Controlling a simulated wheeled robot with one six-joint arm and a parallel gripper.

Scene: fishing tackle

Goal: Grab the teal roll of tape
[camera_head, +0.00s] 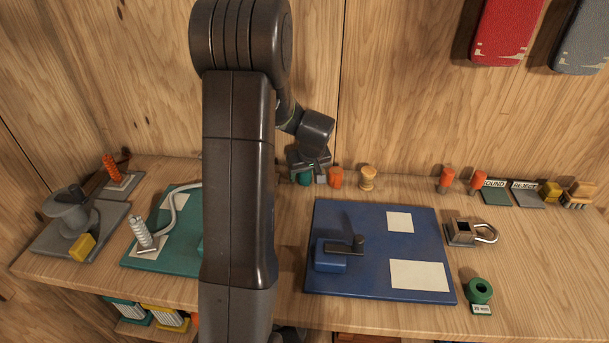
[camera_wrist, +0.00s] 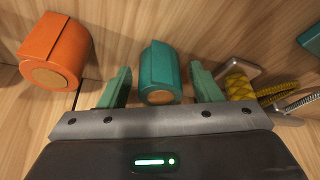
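The teal roll of tape (camera_wrist: 160,66) lies on the wood surface in the middle of the wrist view, its brown core facing me. My gripper (camera_wrist: 161,84) is open, with one green finger on each side of the roll. A narrow gap shows between the roll and each finger, and nothing is held. In the head view my gripper (camera_head: 306,166) is low at the back of the bench, over the teal roll (camera_head: 304,179), which it partly hides.
An orange roll (camera_wrist: 57,49) lies left of the teal one in the wrist view. Yellow cord (camera_wrist: 238,84) is close to the right finger. In the head view, a tan spool (camera_head: 367,177) stands near the back wall, and a blue board (camera_head: 375,275) lies in front.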

